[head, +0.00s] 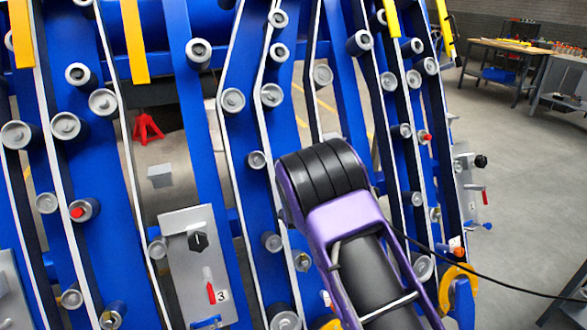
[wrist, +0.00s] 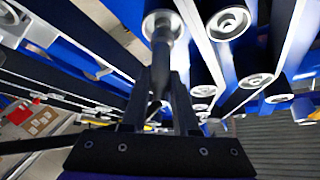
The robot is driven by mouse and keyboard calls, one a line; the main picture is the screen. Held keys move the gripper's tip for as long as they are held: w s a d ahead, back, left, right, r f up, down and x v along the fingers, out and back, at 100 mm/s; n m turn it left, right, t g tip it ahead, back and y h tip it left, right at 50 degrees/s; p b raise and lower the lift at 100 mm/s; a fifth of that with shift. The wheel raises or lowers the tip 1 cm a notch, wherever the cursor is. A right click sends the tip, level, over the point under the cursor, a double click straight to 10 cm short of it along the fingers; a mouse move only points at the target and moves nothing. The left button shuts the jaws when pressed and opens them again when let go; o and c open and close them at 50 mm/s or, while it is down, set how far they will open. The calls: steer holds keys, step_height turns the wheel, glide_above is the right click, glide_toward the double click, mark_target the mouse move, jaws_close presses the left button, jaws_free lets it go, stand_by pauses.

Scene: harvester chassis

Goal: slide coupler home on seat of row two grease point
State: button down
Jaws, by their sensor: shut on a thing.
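In the wrist view my gripper (wrist: 164,76) is shut on a dark, slim, upright piece, which I take to be the coupler (wrist: 159,82). Its far end meets or overlaps a grey round metal end (wrist: 162,24) at the top middle. I cannot tell whether that grey end is the seat or part of the coupler, nor whether there is a gap. In the head view my purple and black arm hides the gripper, the coupler and the grease point. No row two label is readable.
Blue chassis plates (head: 184,70) with white strips and several grey round ends (head: 271,95) crowd around my arm. A grey panel (head: 180,250) marked 3 has a black knob (head: 198,241). A black hose (head: 480,273) runs right. Workbenches (head: 500,55) stand beyond open floor at right.

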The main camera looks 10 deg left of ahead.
steer(key=shift+w+a, duration=0.1)
steer(key=c, duration=0.6)
jaws_free()
steer(key=shift+f, duration=0.1)
steer(key=v, duration=1.7)
steer(key=shift+p, duration=0.3)
